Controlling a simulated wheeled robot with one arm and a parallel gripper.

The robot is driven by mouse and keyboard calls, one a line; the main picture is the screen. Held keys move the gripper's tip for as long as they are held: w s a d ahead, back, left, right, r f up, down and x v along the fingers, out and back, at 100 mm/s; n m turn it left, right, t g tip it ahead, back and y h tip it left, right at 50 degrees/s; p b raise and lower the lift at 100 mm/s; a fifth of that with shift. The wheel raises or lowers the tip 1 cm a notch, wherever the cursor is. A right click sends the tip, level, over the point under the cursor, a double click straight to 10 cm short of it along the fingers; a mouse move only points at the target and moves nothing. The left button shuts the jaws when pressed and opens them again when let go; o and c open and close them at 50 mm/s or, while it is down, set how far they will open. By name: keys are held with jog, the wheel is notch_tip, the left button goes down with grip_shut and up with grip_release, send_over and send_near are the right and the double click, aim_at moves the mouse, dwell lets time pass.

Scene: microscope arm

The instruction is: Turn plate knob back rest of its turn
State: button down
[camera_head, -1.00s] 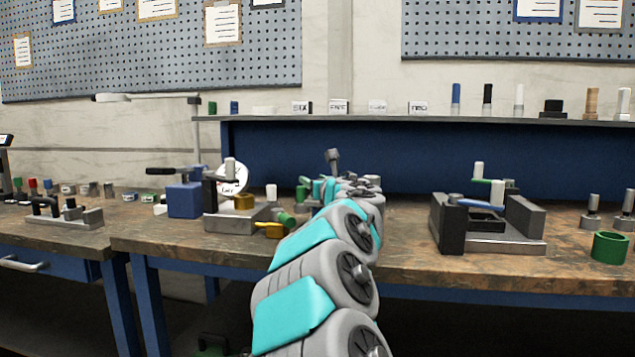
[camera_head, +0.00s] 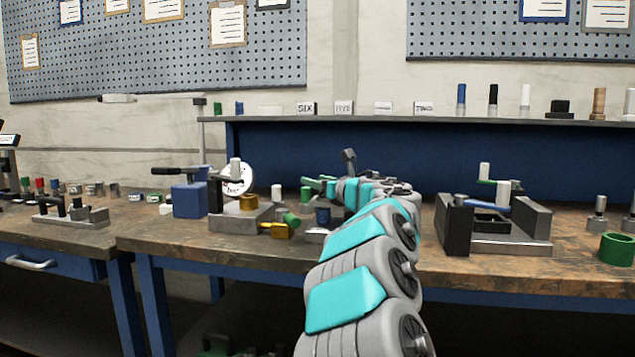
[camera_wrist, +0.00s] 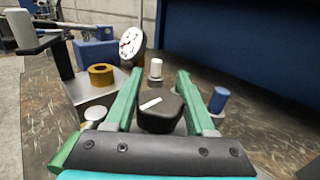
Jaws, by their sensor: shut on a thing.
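A black knob (camera_wrist: 160,113) with a white pointer line shows in the wrist view, between the two green fingers of my gripper (camera_wrist: 160,78). The pointer line slants up to the right. My gripper is shut on this knob, a finger on either side; the contact faces are hard to see. In the head view my gripper (camera_head: 318,184) shows only in part at the end of my arm, and the knob cannot be made out there.
Left of the knob, a metal block carries a brass ring (camera_wrist: 102,74), with a white dial (camera_wrist: 132,42) behind. A white peg (camera_wrist: 156,68) stands beyond the knob, a blue peg (camera_wrist: 219,100) to its right. A black-walled fixture (camera_head: 492,232) stands farther right on the bench.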

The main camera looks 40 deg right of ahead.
jog(key=shift+c, duration=1.2)
grip_release()
jog(key=shift+f, duration=0.15)
jog(key=s+b, duration=0.1)
jog(key=s, duration=0.6)
jog(key=shift+s+a+b, duration=0.25)
jog(key=shift+s+b, duration=0.05)
jog(key=shift+s, duration=0.05)
